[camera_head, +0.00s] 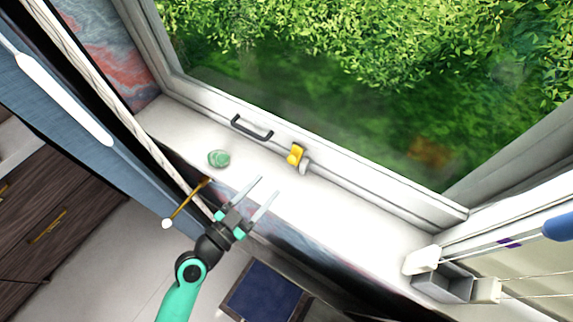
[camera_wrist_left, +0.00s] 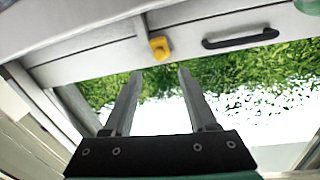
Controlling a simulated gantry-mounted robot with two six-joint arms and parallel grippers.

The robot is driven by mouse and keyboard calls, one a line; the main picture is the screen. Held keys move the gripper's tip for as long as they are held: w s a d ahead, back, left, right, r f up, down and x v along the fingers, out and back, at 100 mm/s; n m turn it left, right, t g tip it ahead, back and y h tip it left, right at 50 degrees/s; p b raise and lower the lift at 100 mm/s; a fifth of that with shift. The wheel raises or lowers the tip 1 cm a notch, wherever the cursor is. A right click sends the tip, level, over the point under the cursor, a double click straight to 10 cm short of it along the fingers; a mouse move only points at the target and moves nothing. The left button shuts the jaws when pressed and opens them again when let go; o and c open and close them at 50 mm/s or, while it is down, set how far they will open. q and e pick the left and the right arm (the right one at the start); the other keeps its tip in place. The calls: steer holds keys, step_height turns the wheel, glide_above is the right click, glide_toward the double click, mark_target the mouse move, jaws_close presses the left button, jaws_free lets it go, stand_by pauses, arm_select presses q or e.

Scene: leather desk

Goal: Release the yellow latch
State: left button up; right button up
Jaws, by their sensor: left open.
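The yellow latch (camera_head: 295,155) sits on the lower rail of the window frame, to the right of the dark window handle (camera_head: 251,128). It also shows in the left wrist view (camera_wrist_left: 159,47), just beyond my fingertips, with the handle (camera_wrist_left: 240,38) to its right. My left gripper (camera_head: 261,190) is open and empty, its fingers pointing toward the window over the front part of the white sill. It is apart from the latch. In the left wrist view the two fingers (camera_wrist_left: 158,76) are spread below the latch. My right gripper is not in view.
A green round stone-like object (camera_head: 218,158) lies on the white sill (camera_head: 335,207), left of my gripper. A gold rod with a white end (camera_head: 184,205) is beside the sill's front edge. A grey box-like object (camera_head: 444,282) is at the right. The sill between gripper and latch is clear.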

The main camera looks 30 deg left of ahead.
arm_select(q)
glide_above(286, 179)
stand_by(0.3)
jaws_close()
